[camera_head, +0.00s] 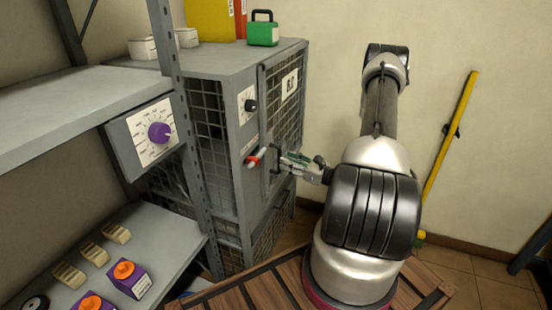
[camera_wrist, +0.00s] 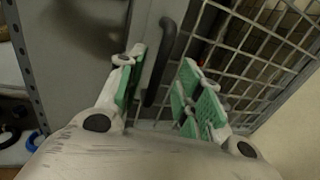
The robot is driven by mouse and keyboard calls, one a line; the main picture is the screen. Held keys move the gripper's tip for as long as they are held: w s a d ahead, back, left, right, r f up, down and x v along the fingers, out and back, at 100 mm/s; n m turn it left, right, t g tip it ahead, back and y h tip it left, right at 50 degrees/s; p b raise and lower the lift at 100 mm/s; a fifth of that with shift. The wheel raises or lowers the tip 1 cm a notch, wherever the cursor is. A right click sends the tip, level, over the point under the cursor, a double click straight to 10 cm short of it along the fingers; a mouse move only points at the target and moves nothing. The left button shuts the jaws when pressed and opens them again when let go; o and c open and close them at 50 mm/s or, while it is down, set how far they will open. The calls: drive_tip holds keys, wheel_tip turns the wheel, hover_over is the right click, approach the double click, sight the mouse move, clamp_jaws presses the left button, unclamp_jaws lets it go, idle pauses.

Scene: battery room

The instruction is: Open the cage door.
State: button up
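The cage door (camera_head: 287,95) is a grey-framed mesh panel on the front of the grey cage cabinet. It looks shut, though a small gap would be hard to see. Its dark upright bar handle (camera_wrist: 161,62) shows in the wrist view, in front of the frame and mesh. My gripper (camera_head: 285,161) is at the door's left edge, partly hidden by its own wrist. In the wrist view my gripper (camera_wrist: 162,82) is open, with green-padded fingers either side of the handle's lower part. I see space between the pads and the handle.
A red-tipped lever (camera_head: 256,157) and a black dial (camera_head: 250,105) sit left of the door. A green case (camera_head: 263,30) stands on top of the cabinet. A grey shelf post (camera_head: 185,120) rises nearby. A yellow pole (camera_head: 452,145) leans against the right wall.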

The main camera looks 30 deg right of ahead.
sight(279, 170)
drive_tip(key=x, duration=0.5)
drive_tip(key=shift+c, duration=0.3)
clamp_jaws()
